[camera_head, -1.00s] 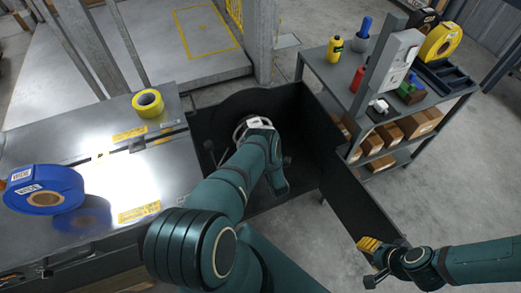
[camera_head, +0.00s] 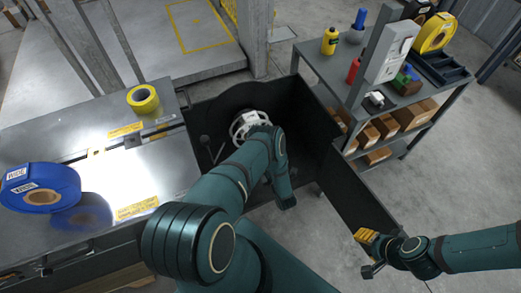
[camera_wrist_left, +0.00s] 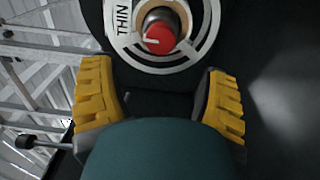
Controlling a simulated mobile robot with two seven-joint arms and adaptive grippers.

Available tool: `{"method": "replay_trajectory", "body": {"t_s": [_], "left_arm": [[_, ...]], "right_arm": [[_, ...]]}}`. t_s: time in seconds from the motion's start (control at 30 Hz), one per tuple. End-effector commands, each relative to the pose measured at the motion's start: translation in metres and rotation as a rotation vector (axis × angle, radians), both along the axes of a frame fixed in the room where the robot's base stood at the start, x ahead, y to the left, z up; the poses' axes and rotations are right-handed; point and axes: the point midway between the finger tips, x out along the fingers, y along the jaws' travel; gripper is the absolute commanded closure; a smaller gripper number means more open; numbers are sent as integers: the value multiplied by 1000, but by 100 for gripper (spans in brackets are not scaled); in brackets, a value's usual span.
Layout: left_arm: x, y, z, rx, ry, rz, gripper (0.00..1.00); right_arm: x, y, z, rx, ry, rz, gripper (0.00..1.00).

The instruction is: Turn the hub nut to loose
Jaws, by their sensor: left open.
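The hub nut (camera_wrist_left: 159,37) is a red cap with a white mark, on a metal shaft at the centre of a white spool flange (camera_wrist_left: 191,54). The flange carries a "THIN" label. In the head view the white flange (camera_head: 245,122) shows inside the dark cabinet, with the nut hidden. My left gripper (camera_wrist_left: 160,98) is open and empty in the wrist view, its yellow-padded fingers spread below the nut and apart from it. My own arm hides its fingers in the head view. My right gripper (camera_head: 370,242) is at the lower right, by the dark panel; its finger gap is unclear.
A dark cabinet (camera_head: 215,110) surrounds the flange, with a black-knobbed lever (camera_head: 206,140) to its left. A metal bench (camera_head: 165,180) at left holds blue tape (camera_head: 40,187) and yellow tape (camera_head: 143,98). A grey shelf (camera_head: 330,70) with bottles and boxes stands at right.

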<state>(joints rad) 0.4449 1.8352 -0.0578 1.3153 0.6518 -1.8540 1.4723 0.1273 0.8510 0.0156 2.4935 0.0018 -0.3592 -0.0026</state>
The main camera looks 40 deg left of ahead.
Motion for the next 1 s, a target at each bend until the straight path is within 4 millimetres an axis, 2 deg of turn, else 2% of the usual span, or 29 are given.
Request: {"method": "replay_trajectory", "body": {"t_s": [0.13, 0.3, 0.87, 1.0], "left_arm": [[-9, -19, 0, -1, 0, -2, 25], [-14, -28, 0, 0, -1, -1, 25], [-14, -29, 1, 0, -1, -1, 25], [-2, -30, 4, -27, 58, -39, 25]], "right_arm": [[0, 0, 0, 0, 0, 0, 53], [0, 0, 0, 0, 0, 0, 53], [0, 0, 0, 0, 0, 0, 53], [0, 0, 0, 0, 0, 0, 53]]}}
